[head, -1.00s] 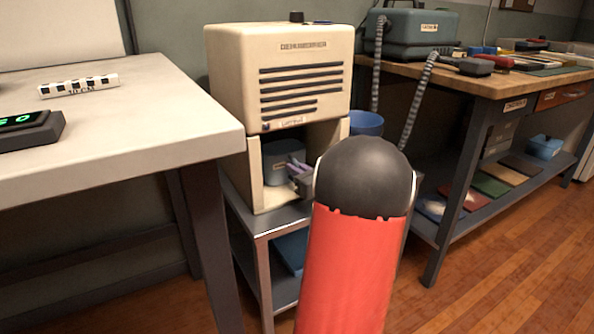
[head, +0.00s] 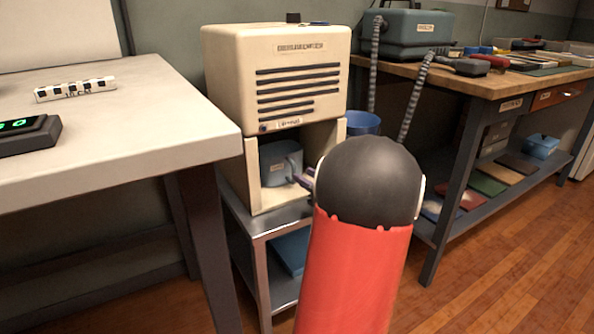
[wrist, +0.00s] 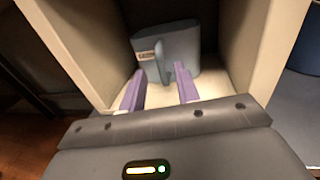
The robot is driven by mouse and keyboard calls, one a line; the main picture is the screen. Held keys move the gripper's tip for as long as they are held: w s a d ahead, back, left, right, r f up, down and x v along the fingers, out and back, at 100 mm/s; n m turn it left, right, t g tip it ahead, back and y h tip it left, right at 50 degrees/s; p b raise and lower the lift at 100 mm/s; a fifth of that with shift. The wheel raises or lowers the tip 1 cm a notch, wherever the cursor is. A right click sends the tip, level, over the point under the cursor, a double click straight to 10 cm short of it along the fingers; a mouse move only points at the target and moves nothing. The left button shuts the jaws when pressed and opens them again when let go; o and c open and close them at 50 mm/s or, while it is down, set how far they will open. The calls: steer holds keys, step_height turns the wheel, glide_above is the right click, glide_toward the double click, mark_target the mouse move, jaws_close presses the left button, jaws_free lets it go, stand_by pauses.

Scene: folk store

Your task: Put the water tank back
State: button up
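The water tank (head: 274,166) is a blue-grey container with a small label and a handle. It stands upright inside the open lower bay of the cream dehumidifier (head: 228,62). In the wrist view the tank (wrist: 181,46) rests on the bay floor between the side walls, its handle facing me. My gripper (wrist: 160,70) has its two purple fingers spread apart in front of the tank, with the handle ahead of the gap. I cannot tell whether they touch it. In the head view my gripper (head: 306,180) is at the bay's front right, partly hidden by my arm.
The dehumidifier stands on a grey metal stand (head: 262,224). A white table (head: 150,110) is close on the left. A blue bucket (head: 364,122) is behind on the right, near a wooden workbench (head: 492,84) with a hose-fitted machine (head: 412,34).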

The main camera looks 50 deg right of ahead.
steer(key=s, duration=0.6)
steer(key=shift+s+a, duration=0.2)
steer(key=shift+a, duration=0.25)
